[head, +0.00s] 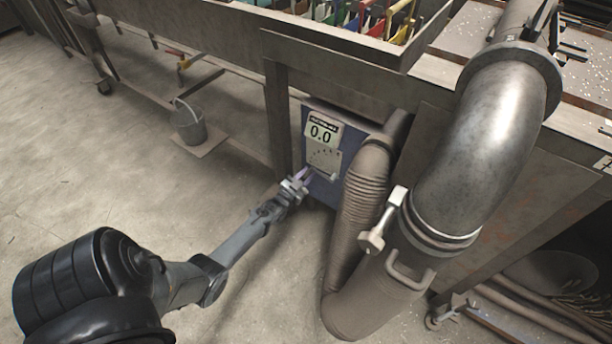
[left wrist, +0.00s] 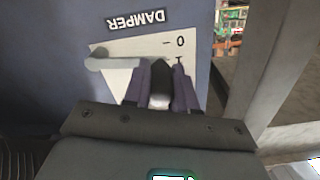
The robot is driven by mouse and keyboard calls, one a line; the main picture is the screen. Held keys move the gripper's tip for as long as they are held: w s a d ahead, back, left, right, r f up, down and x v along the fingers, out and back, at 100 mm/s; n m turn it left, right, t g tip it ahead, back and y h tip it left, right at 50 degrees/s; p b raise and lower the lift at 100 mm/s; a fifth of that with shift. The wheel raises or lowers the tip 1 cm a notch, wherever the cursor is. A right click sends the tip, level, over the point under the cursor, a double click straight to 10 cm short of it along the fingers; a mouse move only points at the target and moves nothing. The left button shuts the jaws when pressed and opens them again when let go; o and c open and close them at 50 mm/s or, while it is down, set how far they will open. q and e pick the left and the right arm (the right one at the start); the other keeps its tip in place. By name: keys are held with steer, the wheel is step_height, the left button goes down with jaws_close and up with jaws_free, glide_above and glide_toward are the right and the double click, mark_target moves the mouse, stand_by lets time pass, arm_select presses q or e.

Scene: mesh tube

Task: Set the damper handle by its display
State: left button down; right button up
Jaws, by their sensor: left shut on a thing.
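The display (head: 321,133) on the blue box under the bench reads 0.0. A pale scale plate (head: 324,158) is below it. The damper handle (head: 322,174) is small and partly hidden at my left gripper (head: 301,178). In the left wrist view, the DAMPER label (left wrist: 139,20) is upside down and the plate shows a 0 mark and other marks. The handle's rounded pivot end (left wrist: 97,58) is at left, and its arm reaches right to my left gripper (left wrist: 160,88), which is shut on it. The fingers hide part of the handle. My right gripper is not in view.
A ribbed hose (head: 363,190) and a large metal duct (head: 478,130) stand just right of the box. A bench leg (head: 278,125) is close on its left. A bucket (head: 188,122) stands farther left. The floor in front is clear.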

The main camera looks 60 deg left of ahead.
mark_target(308, 176)
arm_select(q)
steer(key=r+m+p, duration=0.1)
steer(key=m, duration=0.1)
steer(key=r+m+p, duration=0.1)
steer(key=r+p, duration=0.1)
steer(key=shift+w+d+m, duration=0.2)
steer(key=shift+d+m, duration=0.2)
steer(key=shift+w+d+r+m+p, duration=0.1)
steer(key=shift+d+r+m+p, duration=0.15)
steer(key=shift+r+m+p, duration=0.25)
steer(key=shift+w+d+r+m+p, duration=0.1)
steer(key=shift+d+r+m+p, duration=0.15)
steer(key=shift+m, duration=0.45)
steer(key=c, duration=0.9)
jaws_free()
